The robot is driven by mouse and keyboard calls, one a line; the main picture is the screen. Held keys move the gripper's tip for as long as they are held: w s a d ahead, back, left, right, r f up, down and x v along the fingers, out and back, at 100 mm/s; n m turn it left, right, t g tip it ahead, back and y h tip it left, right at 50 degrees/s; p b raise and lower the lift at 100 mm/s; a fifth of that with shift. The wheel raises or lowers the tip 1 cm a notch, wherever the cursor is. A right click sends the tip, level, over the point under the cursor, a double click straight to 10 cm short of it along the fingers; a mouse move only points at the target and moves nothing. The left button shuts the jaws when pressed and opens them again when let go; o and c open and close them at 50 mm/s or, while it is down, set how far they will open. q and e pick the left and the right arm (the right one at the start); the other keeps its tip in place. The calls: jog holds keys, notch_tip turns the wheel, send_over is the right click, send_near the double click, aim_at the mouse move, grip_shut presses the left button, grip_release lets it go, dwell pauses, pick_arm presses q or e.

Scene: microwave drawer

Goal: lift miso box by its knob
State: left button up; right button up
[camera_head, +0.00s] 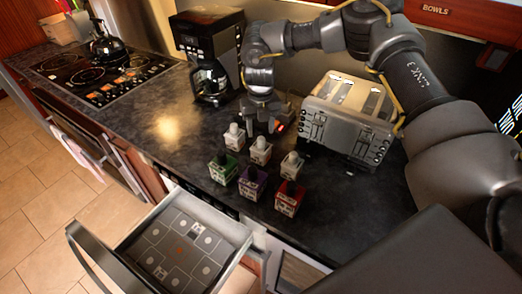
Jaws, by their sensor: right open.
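Several small boxes with knobs on top stand in two rows on the dark counter. The front row has a green box (223,172), a purple box (252,186) and a red box (287,203), each with a dark knob. The back row has three whitish boxes with pale knobs: left (234,140), middle (260,153) and right (291,166). The labels are too small to read, so I cannot tell which one is miso. My right gripper (262,127) points down, open and empty, just behind the back row. My left gripper is not in view.
A silver toaster (345,120) stands close to the right of my right gripper. A coffee maker (208,55) stands to the left behind. An open drawer (137,235) with a patterned bottom juts out in front. The counter (165,125) left of the boxes is clear.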

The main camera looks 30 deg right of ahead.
aim_at(261, 138)
jog(key=shift+f+p, duration=0.1)
jog(key=shift+p, duration=0.2)
notch_tip(261, 138, down, 4)
jog(key=p, duration=0.2)
jog(key=shift+d+f+p, duration=0.1)
jog(key=shift+f+p, duration=0.1)
jog(key=shift+p, duration=0.15)
jog(key=shift+f, duration=0.3)
grip_shut()
